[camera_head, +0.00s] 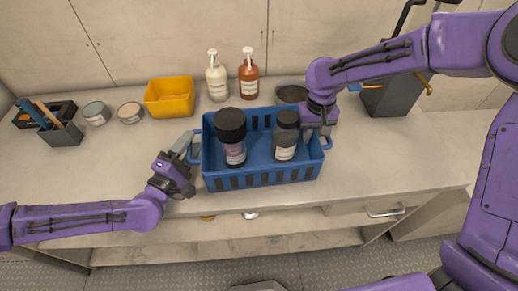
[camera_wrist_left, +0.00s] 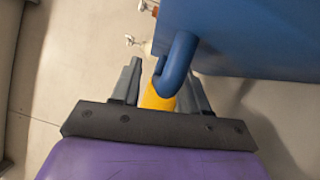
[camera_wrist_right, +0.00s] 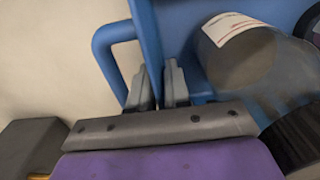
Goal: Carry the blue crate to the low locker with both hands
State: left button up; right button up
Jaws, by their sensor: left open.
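The blue crate (camera_head: 262,178) stands upright on the counter, holding two dark-lidded jars (camera_head: 232,140) (camera_head: 286,138). My left gripper (camera_head: 190,150) is open at the crate's left handle (camera_head: 194,152). In the left wrist view the handle (camera_wrist_left: 178,60) reaches between the spread fingers (camera_wrist_left: 160,85). My right gripper (camera_head: 318,132) is at the crate's right end. In the right wrist view its fingers (camera_wrist_right: 159,88) are close together on the crate's end wall (camera_wrist_right: 147,35), beside the handle loop (camera_wrist_right: 104,50). I cannot tell which part is the low locker.
Behind the crate stand a yellow bin (camera_head: 170,97), a white pump bottle (camera_head: 217,78), a brown pump bottle (camera_head: 249,75) and a dark bowl (camera_head: 292,92). Two round tins (camera_head: 97,113) (camera_head: 131,113) are left. A grey container (camera_head: 392,97) is right. A low shelf (camera_head: 230,250) runs beneath the counter.

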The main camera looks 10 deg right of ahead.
pick_arm(q)
jog(key=shift+c, duration=1.2)
pick_arm(e)
jog(key=shift+c, duration=1.2)
pick_arm(q)
grip_shut()
pick_arm(e)
grip_shut()
jog(key=shift+r, duration=0.1)
